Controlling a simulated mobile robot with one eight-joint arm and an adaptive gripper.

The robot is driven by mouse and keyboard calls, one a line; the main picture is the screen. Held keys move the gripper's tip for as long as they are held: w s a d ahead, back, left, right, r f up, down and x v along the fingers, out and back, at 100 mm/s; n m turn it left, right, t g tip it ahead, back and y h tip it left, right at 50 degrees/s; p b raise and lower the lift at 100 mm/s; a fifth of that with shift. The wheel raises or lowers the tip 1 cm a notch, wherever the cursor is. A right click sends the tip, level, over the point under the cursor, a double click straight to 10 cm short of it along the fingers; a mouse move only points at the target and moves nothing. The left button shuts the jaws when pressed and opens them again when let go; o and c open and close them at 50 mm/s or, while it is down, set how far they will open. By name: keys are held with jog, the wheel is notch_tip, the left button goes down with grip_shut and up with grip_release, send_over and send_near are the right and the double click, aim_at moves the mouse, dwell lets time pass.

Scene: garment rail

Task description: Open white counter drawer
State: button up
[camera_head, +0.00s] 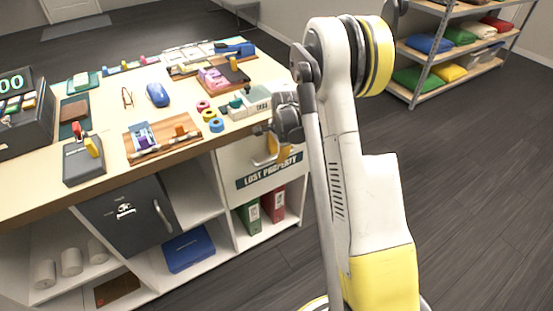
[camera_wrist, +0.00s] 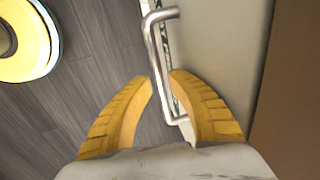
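The white counter drawer (camera_head: 236,163) is under the right end of the counter top and carries a dark "LOST PROPERTY" label (camera_head: 268,171). Its front looks about flush with the counter. In the wrist view, the drawer's pale front (camera_wrist: 222,50) is at right, with a silver bar handle (camera_wrist: 153,45) along it. My gripper (camera_wrist: 162,78) is open, its yellow fingers on either side of the handle's bar. I see no clear grip on it. In the head view, my gripper (camera_head: 270,150) is at the drawer front and hides the handle.
The wooden counter top (camera_head: 60,200) above is crowded with small items. A dark cabinet door (camera_head: 128,213) with its own handle is left of the drawer. Red and green binders (camera_head: 273,204) stand in the shelf below. Open floor (camera_head: 470,200) lies to the right.

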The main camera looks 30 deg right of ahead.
jog(key=shift+f, duration=0.1)
grip_shut()
jog(key=shift+s, duration=0.1)
dwell(0.4)
